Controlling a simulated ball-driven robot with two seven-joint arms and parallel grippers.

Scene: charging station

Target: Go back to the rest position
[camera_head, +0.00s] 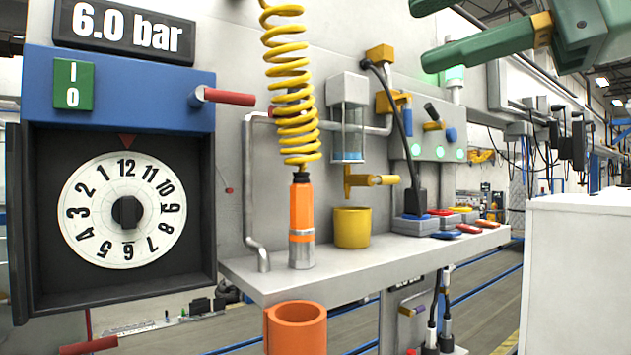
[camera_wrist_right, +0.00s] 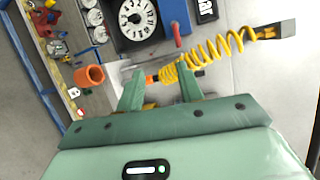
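My right gripper (camera_head: 418,35) is at the upper right of the head view, with its two green fingers spread apart and nothing between them. In the right wrist view its fingers (camera_wrist_right: 161,82) are also apart and empty. It hangs in the air in front of the station, above the height of the shelf. An orange air tool (camera_head: 302,212) on a yellow coiled hose (camera_head: 290,90) stands upright on the grey shelf (camera_head: 350,268), apart from the fingers. My left gripper shows in neither view.
A dial box (camera_head: 125,210) with a red handle (camera_head: 228,97) stands at the left. An orange ring holder (camera_head: 296,328) sits below the shelf front. A yellow cup (camera_head: 352,228) stands on the shelf. A white cabinet (camera_head: 578,270) is at the right.

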